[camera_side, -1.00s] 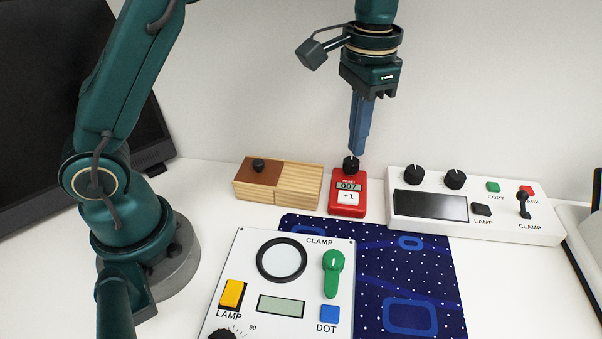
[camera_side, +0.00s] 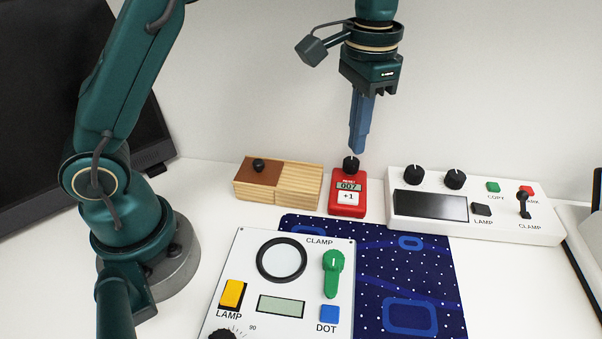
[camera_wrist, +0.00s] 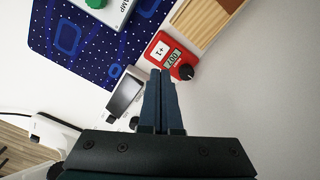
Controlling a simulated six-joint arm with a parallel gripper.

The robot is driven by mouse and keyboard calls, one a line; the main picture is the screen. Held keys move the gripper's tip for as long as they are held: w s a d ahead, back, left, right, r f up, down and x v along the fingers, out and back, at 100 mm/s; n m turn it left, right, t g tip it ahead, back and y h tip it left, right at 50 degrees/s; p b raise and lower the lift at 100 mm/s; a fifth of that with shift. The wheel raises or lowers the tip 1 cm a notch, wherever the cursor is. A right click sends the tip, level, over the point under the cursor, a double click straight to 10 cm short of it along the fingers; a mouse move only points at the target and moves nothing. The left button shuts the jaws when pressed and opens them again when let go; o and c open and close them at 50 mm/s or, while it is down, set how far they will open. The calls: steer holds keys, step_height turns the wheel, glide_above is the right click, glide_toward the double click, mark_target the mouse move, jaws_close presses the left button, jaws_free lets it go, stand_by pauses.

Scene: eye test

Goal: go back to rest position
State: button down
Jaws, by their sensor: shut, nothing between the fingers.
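My gripper (camera_side: 357,151) is shut and empty. It points down in the side view, with its fingertips just above the black knob (camera_side: 351,164) of the red counter (camera_side: 347,207). The counter stands on the table and its display reads 007, with a white +1 button below. In the wrist view my gripper (camera_wrist: 161,73) shows its two blue fingers together, beside the red counter (camera_wrist: 165,61). The side view does not show clearly whether the fingertips touch the knob; a small gap seems to be there.
A wooden box (camera_side: 298,187) stands left of the counter, a white control panel (camera_side: 540,228) right of it. A white panel (camera_side: 240,262) with a green handle and yellow switch lies in front, on a dark blue starry mat (camera_side: 435,290). A black screen (camera_side: 50,110) stands at left.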

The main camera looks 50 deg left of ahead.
steer(key=s+a+r+n+t, duration=0.1)
steer(key=s+a+r+t, duration=0.25)
steer(key=s+r, duration=0.4)
steer(key=s+a+f+n+t, duration=0.2)
steer(key=s+f, duration=0.3)
steer(key=s, duration=0.3)
steer(key=shift+s+f, duration=0.25)
steer(key=shift+s, duration=0.15)
stand_by(1.1)
